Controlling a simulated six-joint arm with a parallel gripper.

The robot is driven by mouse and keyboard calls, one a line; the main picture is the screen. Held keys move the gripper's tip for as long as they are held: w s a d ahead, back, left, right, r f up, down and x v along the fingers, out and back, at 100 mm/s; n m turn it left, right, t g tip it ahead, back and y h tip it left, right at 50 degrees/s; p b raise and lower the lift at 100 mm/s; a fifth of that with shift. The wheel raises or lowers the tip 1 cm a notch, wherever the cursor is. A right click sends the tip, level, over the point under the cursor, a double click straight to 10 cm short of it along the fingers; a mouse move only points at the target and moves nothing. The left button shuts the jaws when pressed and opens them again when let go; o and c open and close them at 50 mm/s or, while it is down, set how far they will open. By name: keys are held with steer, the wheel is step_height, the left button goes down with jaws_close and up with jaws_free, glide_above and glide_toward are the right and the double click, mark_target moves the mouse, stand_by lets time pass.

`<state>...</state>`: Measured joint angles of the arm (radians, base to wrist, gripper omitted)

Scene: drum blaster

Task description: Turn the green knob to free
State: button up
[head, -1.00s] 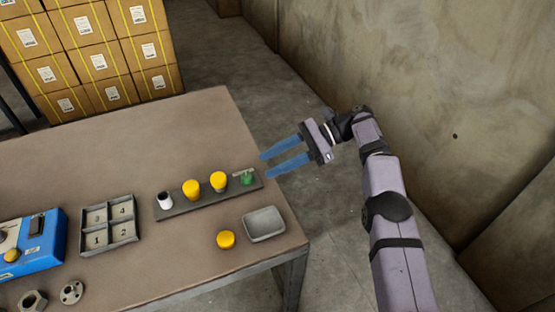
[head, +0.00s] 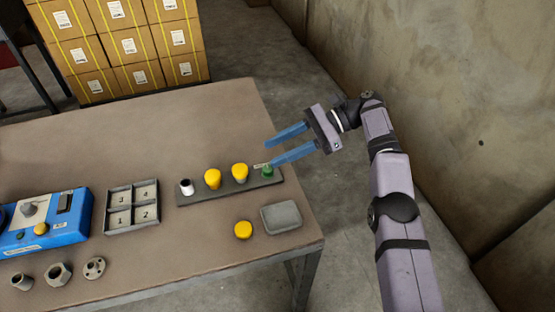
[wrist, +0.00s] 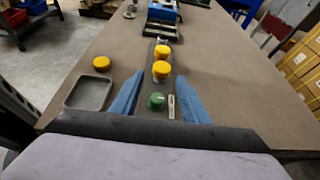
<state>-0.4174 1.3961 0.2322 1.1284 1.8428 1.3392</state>
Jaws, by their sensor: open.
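The green knob (head: 267,171) sits at the right end of a dark strip (head: 200,197) on the table. A small pale label (head: 261,165) lies beside it. In the wrist view the green knob (wrist: 156,101) lies between the two blue fingers, with the label (wrist: 171,106) just right of it. My gripper (head: 270,150) is open, its blue fingers pointing left at the knob's end of the strip. In the head view the nearer fingertip is close to the knob. I cannot tell whether it touches.
On the strip stand two yellow knobs (head: 212,179) (head: 239,173) and a white cup-like piece (head: 186,187). In front are a grey tray (head: 281,217) and a loose yellow cap (head: 243,229). A numbered box (head: 132,207) and blue device (head: 45,228) stand left.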

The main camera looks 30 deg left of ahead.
steer(key=s+a+r+n+h+p, duration=0.1)
steer(key=s+a+r+n, duration=0.15)
steer(key=r, duration=0.35)
steer(key=s+a+r+n+p, duration=0.1)
steer(key=s+a+r, duration=0.25)
steer(key=r, duration=0.25)
steer(key=s+a+r+n+h+p, duration=0.1)
steer(key=s+r+h+p, duration=0.1)
steer(key=s+r, duration=0.35)
steer(key=s+a+r+h+p, duration=0.1)
steer(key=s+r+h, duration=0.15)
steer(key=s, duration=0.65)
steer(key=w+d+f+n+t+h, duration=0.2)
steer(key=w+d+f+t, duration=0.25)
steer(key=f, duration=0.35)
steer(key=w+d+f+n+t+h, duration=0.1)
steer(key=w+d+f+n+t, duration=0.2)
steer(key=d+f, duration=0.45)
steer(key=w+a+f+n+t+y, duration=0.1)
steer(key=w+a+f+n+t, duration=0.2)
steer(key=w+n, duration=0.4)
steer(key=shift+w+a+t+p, duration=0.45)
steer(key=shift+w+a+t, duration=0.2)
steer(key=shift+t, duration=0.5)
